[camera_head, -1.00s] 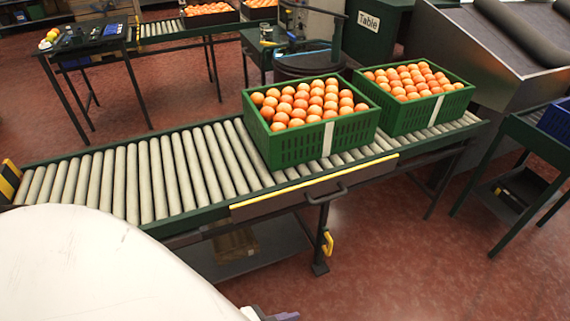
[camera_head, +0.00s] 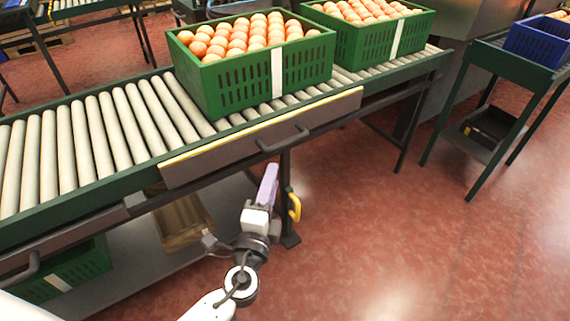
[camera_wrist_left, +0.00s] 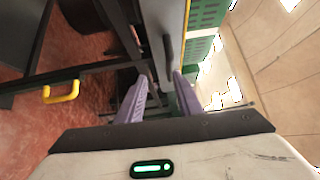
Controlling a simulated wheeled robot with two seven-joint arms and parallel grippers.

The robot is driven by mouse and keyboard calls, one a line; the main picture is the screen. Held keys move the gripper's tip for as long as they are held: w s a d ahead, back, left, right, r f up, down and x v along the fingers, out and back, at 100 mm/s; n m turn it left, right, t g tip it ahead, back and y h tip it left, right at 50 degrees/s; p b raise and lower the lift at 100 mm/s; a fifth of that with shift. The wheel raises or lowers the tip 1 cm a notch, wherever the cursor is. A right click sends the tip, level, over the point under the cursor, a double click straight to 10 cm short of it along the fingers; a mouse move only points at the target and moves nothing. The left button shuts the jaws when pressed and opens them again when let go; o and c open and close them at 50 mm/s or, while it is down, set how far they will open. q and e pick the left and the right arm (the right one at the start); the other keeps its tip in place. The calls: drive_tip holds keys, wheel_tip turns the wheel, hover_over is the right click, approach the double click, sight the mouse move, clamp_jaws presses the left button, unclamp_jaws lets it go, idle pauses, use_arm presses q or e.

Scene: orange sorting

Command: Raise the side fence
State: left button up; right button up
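The side fence (camera_head: 225,145) is a grey-brown panel with a yellow top edge along the near side of the roller conveyor. It hangs low, its yellow edge about level with the conveyor frame. A dark bar handle (camera_head: 283,142) sits on its front face and also shows in the left wrist view (camera_wrist_left: 168,52). My left gripper (camera_head: 268,180) is below the handle in the head view, apart from it. In the left wrist view its two lavender fingers (camera_wrist_left: 160,88) are spread with nothing between them, and the handle lies beyond the tips. My right gripper is out of view.
Two green crates of oranges (camera_head: 240,85) (camera_head: 400,38) stand on the rollers (camera_head: 95,140). A yellow lever (camera_head: 294,205) is on the conveyor leg beside my gripper. A lower shelf (camera_head: 150,255) holds a brown box (camera_head: 182,222). The red floor at right is open.

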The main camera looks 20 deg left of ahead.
sight(286, 140)
use_arm(q)
drive_tip(key=shift+m+t, duration=0.5)
drive_tip(key=shift+m, duration=0.3)
drive_tip(key=w, duration=0.3)
drive_tip(key=w+r, duration=0.1)
drive_tip(key=w, duration=0.3)
drive_tip(key=w+r+b, duration=0.1)
drive_tip(key=w, duration=0.3)
drive_tip(key=shift+w+a+r, duration=0.15)
drive_tip(key=shift+r, duration=0.1)
clamp_jaws()
